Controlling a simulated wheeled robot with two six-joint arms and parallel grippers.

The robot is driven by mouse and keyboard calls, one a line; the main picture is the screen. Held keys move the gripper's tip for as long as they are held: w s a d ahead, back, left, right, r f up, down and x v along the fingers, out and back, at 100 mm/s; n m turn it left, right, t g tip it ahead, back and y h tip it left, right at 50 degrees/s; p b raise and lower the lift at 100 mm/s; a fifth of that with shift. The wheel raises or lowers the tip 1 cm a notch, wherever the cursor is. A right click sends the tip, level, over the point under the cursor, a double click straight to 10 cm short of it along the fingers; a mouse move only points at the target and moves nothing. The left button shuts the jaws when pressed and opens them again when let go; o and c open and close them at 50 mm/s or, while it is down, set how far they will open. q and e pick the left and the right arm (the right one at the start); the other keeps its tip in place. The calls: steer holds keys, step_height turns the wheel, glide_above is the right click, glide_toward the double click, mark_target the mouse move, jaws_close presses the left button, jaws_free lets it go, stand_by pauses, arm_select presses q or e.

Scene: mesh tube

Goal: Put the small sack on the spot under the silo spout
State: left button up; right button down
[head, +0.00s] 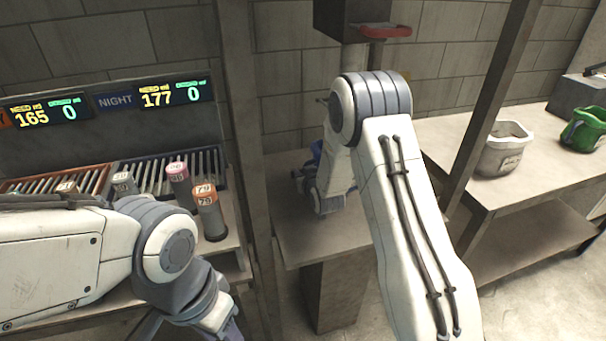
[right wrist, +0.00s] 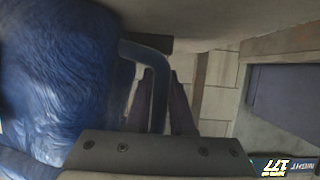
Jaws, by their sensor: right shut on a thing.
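A blue sack (right wrist: 55,80) fills the left of the right wrist view, with a blue handle (right wrist: 158,110) at its side. My right gripper (right wrist: 161,76) is shut on that handle. In the head view only a bit of the blue sack (head: 317,151) shows behind my right wrist, over the narrow stand (head: 322,242). The dark silo spout (head: 338,16) with a red lever (head: 385,31) is above, at the top. My right arm hides the spot under it, and I cannot tell whether the sack touches the stand.
A pale grey sack (head: 503,150) and a green sack (head: 583,131) stand on the right bench (head: 460,125). Dark posts (head: 247,130) flank the stand. At left are racks (head: 180,170) with several numbered cylinders (head: 209,213) below lit displays (head: 176,96).

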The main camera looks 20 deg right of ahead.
steer(key=c, duration=0.7)
jaws_free()
steer(key=shift+s, duration=0.1)
